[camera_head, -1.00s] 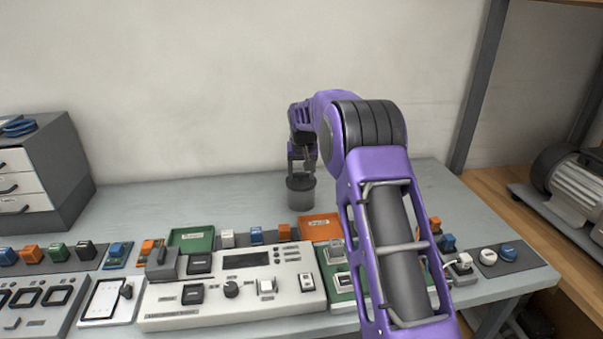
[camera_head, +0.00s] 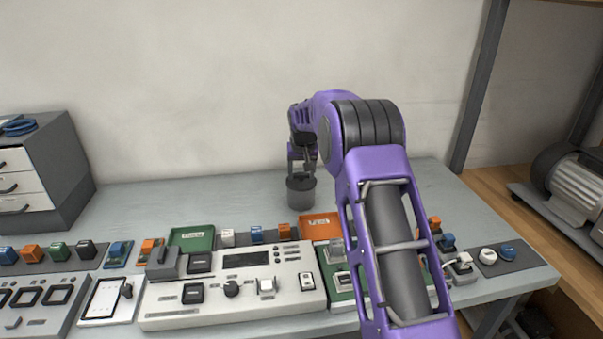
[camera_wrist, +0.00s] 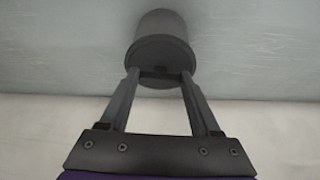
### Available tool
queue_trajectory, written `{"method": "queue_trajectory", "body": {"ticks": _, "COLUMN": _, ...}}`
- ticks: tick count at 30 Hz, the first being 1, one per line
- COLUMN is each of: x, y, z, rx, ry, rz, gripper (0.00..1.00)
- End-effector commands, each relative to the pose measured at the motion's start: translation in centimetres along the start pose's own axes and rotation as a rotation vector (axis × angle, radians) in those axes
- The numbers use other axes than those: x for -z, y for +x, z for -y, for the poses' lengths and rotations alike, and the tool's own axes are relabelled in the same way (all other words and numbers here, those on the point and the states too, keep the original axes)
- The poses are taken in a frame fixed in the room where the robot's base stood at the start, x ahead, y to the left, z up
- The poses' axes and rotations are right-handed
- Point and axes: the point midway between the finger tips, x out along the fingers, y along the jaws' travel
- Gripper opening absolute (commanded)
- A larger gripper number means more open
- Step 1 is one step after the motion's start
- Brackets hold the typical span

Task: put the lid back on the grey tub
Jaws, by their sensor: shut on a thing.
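The grey tub (camera_head: 301,197) stands upright on the bench near the back, left of my arm. Its round dark grey lid (camera_wrist: 160,57) is at the tub's mouth, under my gripper. In the wrist view the tub (camera_wrist: 161,23) shows behind the lid, and the two look roughly lined up. I cannot tell whether the lid is fully seated or slightly raised. My gripper (camera_wrist: 160,75) points down, with its two fingers shut on the lid's grip part at the middle. The gripper is small and partly hidden by my arm in the head view (camera_head: 301,168).
A control panel (camera_head: 190,318) lies along the bench front. A green tray (camera_head: 191,238), an orange tray (camera_head: 320,226) and several small coloured blocks lie in front of the tub. A drawer unit (camera_head: 50,175) stands left. The bench around the tub is clear.

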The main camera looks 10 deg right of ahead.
Motion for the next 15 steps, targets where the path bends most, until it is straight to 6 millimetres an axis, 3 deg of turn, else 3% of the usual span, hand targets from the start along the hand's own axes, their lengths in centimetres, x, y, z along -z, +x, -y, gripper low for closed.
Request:
{"method": "queue_trajectory", "body": {"ticks": 5, "x": 0.00, "y": 0.01, "z": 0.01, "rx": 0.000, "ry": 0.000, "rz": 0.000, "gripper": 0.10}}
{"method": "queue_trajectory", "body": {"ticks": 6, "x": 0.00, "y": 0.01, "z": 0.01, "rx": 0.000, "ry": 0.000, "rz": 0.000, "gripper": 0.66}}
{"method": "queue_trajectory", "body": {"ticks": 12, "x": 0.00, "y": 0.00, "z": 0.01, "rx": 0.000, "ry": 0.000, "rz": 0.000, "gripper": 0.99}}
{"method": "queue_trajectory", "body": {"ticks": 15, "x": 0.00, "y": 0.00, "z": 0.01, "rx": 0.000, "ry": 0.000, "rz": 0.000, "gripper": 0.99}}
